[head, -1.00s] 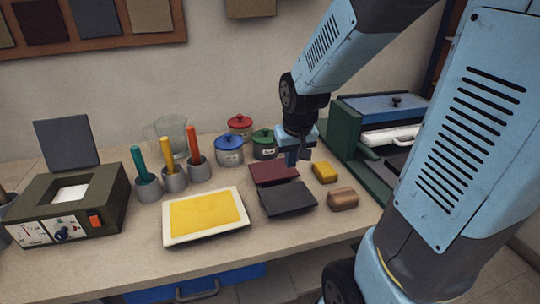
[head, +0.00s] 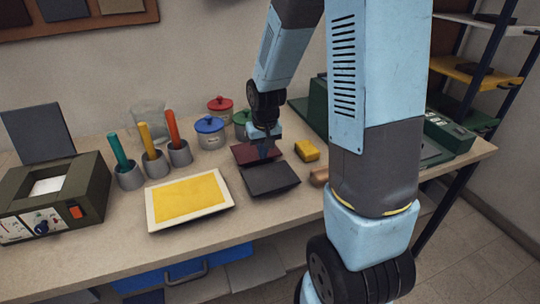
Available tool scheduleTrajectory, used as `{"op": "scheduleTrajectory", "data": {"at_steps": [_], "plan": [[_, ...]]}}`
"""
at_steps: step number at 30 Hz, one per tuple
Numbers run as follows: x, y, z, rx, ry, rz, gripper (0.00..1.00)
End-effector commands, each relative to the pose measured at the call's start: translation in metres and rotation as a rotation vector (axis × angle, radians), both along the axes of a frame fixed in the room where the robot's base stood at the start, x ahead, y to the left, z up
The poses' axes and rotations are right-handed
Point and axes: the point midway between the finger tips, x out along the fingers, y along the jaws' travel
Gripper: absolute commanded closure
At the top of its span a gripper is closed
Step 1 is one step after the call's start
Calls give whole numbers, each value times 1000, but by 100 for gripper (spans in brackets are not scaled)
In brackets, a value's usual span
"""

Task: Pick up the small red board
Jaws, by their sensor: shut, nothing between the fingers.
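The small red board (head: 245,154) is dark red and lies on the table, behind a black board (head: 272,180). My gripper (head: 266,153) points down over the right part of the red board and hides some of it. Its fingers are shut with nothing between them. Whether the fingertips touch the board cannot be told from this view.
A yellow block (head: 307,151) lies just right of the boards, and a brown block (head: 319,177) is partly behind my arm. Lidded pots (head: 210,132) stand behind. A cream tray with a yellow surface (head: 151,221) lies to the left. The front table strip is clear.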

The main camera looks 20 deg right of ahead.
Motion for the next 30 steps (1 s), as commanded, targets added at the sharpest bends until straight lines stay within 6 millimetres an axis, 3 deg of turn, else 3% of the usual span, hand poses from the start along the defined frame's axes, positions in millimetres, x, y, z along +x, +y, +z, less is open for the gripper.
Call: {"op": "scheduleTrajectory", "data": {"at_steps": [12, 19, 30], "plan": [[67, 0, 0, 0, 1, 0, 100], [67, -1, -15, 0, 2, 0, 100], [63, -1, -20, 0, 11, -1, 100]]}}
